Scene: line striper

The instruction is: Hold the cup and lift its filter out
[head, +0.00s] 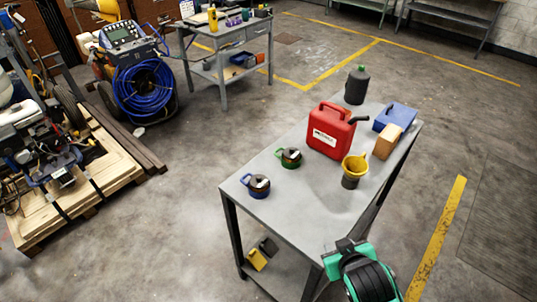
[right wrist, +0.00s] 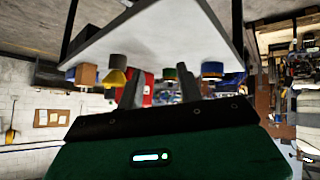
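A blue cup (head: 257,185) with a dark top stands upright at the left end of the grey table (head: 300,212). A green cup (head: 289,157), also dark on top, stands behind it to the right. I cannot make out a filter in either. Both show upside down in the right wrist view, the blue cup (right wrist: 212,70) and the green cup (right wrist: 170,74). My right gripper (head: 346,246) is at the table's near edge, apart from both cups. In the right wrist view its two fingers (right wrist: 159,80) stand apart with nothing between them. My left gripper is not in view.
A red jerry can (head: 329,131), a yellow funnel (head: 354,167) in a dark holder, a tan block (head: 388,141), a blue box (head: 396,117) and a dark bottle (head: 356,86) crowd the table's far and right parts.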

